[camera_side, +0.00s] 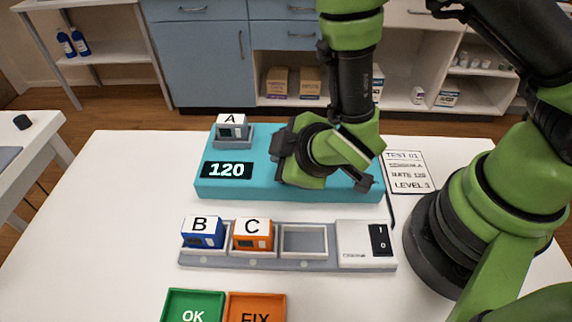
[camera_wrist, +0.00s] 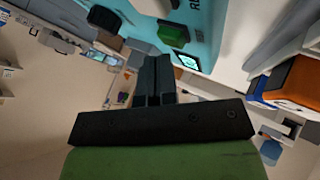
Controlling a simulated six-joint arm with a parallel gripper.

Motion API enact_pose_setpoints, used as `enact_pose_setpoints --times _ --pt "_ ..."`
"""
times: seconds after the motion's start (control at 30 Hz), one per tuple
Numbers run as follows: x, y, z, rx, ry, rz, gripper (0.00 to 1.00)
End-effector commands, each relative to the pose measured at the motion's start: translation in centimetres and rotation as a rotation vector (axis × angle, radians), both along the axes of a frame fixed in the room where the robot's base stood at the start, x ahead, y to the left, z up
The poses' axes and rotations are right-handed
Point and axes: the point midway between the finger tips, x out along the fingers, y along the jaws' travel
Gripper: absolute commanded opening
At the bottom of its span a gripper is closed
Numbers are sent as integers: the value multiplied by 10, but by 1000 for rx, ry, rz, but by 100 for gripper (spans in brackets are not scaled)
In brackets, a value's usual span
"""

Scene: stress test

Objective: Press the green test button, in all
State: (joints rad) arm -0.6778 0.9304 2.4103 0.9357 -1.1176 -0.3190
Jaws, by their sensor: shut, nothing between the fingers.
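The teal tester (camera_side: 222,190) stands on the white table, with a display reading 120. Block A (camera_side: 231,127) sits in a grey holder at its back left corner. The green button (camera_wrist: 173,33) shows on the teal housing in the wrist view; in the side view my arm hides it. My gripper (camera_wrist: 156,62) is shut and empty. Its fingertips appear just below and left of the button in the wrist view; I cannot tell the exact gap. In the side view my wrist is over the right half of the tester.
In front of the tester, a grey rack (camera_side: 215,262) holds blue block B (camera_side: 202,240) and orange block C (camera_side: 252,243), beside an empty slot and a white switch box (camera_side: 353,246). Green OK tray (camera_side: 193,294) and orange FIX tray (camera_side: 256,297) are nearest. A test card (camera_side: 408,172) lies right.

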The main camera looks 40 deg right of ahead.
Motion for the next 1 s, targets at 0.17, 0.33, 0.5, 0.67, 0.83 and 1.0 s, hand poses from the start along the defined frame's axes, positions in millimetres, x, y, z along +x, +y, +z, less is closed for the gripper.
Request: enact_pose_setpoints --times 0.17,0.33,0.5,0.67,0.83,1.0 --pt "0 0 0 0 -1 1 0" --pt "0 0 0 0 -1 1 0" --pt "0 0 -2 0 0 0 0" --pt "0 0 -4 0 -1 1 0" --pt "0 0 -6 0 -1 1 0" --pt "0 0 -8 0 -1 1 0"
